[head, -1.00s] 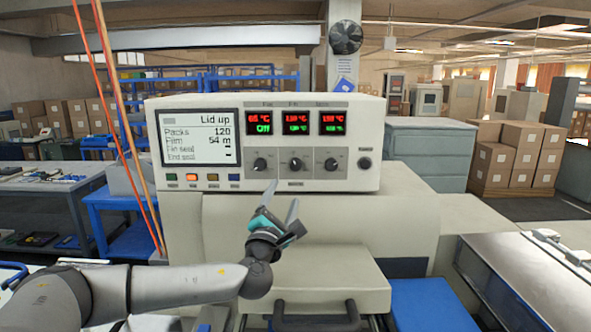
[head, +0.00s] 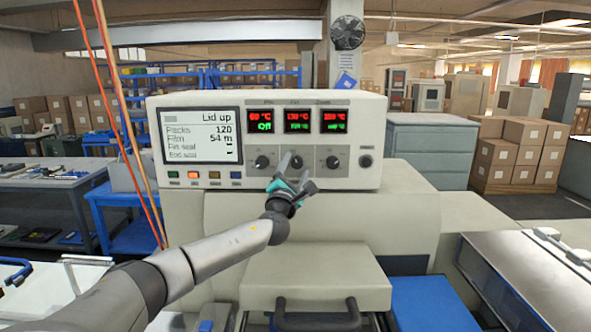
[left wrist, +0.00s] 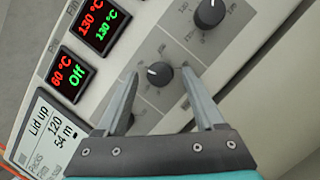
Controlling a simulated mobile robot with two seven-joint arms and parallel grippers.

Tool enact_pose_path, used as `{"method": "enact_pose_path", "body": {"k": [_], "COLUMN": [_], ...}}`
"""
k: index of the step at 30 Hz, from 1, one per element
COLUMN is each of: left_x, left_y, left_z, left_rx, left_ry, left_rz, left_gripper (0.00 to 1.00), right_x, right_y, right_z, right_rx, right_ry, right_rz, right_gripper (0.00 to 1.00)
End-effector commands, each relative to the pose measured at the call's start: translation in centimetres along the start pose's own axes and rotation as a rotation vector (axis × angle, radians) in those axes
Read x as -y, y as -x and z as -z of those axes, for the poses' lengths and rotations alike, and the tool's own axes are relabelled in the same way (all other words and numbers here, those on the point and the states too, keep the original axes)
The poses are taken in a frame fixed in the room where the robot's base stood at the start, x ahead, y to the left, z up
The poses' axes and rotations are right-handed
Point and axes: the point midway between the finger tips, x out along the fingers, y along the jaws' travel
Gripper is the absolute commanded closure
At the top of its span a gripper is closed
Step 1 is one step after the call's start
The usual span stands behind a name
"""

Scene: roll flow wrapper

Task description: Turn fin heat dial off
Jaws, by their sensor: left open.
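The fin heat dial is the middle black knob (head: 297,161) on the panel, below the display (head: 297,121) reading 130 °C in red and green. My left gripper (head: 295,168) is open in front of this knob and partly covers it. In the left wrist view the knob (left wrist: 160,74) lies between the tips of the open fingers (left wrist: 165,85), with no visible contact. Its white mark points to the left there. My right gripper is not in view.
A left knob (head: 262,162) and a right knob (head: 333,162) flank it closely. A small black knob (head: 365,161) sits farther right. The status screen (head: 201,137) reads "Lid up". The left display (head: 262,122) reads 60 °C and Off. Coloured buttons (head: 193,175) line the lower left.

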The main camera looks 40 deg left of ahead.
Motion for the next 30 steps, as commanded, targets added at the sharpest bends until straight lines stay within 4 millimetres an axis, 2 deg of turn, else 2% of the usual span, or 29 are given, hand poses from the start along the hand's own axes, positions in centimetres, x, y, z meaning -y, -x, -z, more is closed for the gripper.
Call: {"method": "enact_pose_path", "body": {"k": [11,12,30], "left_x": [0.00,0.00,-0.03], "left_y": [-0.35,-0.35,-0.33], "left_z": [-0.03,-0.03,-0.01], "left_rx": [0.000,0.000,0.000], "left_ry": [0.001,0.001,0.001], "left_rz": [0.000,0.000,0.000], "left_gripper": [0.30,0.32,1.00], "right_x": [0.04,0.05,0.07], "right_y": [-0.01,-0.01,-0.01], "right_z": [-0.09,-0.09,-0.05], "right_rx": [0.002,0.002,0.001], "right_ry": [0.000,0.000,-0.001], "right_rz": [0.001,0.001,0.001], "right_gripper": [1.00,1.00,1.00]}}
